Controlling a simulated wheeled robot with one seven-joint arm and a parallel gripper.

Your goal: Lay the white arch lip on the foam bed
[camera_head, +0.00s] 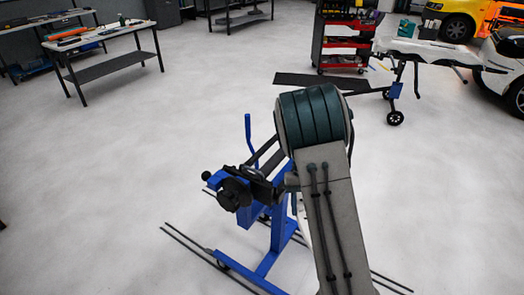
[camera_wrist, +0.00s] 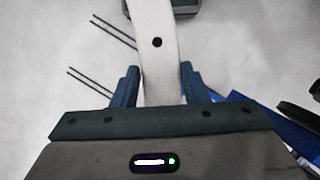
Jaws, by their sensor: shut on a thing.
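In the wrist view, my gripper (camera_wrist: 159,78) is shut on the white arch lip (camera_wrist: 158,22). The lip is a smooth, curved white strip with a dark round hole, running up out of the top of the picture from between the two dark teal fingers. Its far end is out of view. In the head view my arm hides the gripper and I cannot make out the lip. I cannot identify the foam bed for certain in either view.
A blue stand with black clamps (camera_head: 270,262) stands beside my arm, with thin dark rods at floor level. Ahead are a wheeled trestle (camera_head: 395,117) bearing a white panel, a red tool cart (camera_head: 342,45) and a white car (camera_head: 507,70). A workbench (camera_head: 100,37) stands left; open floor lies between.

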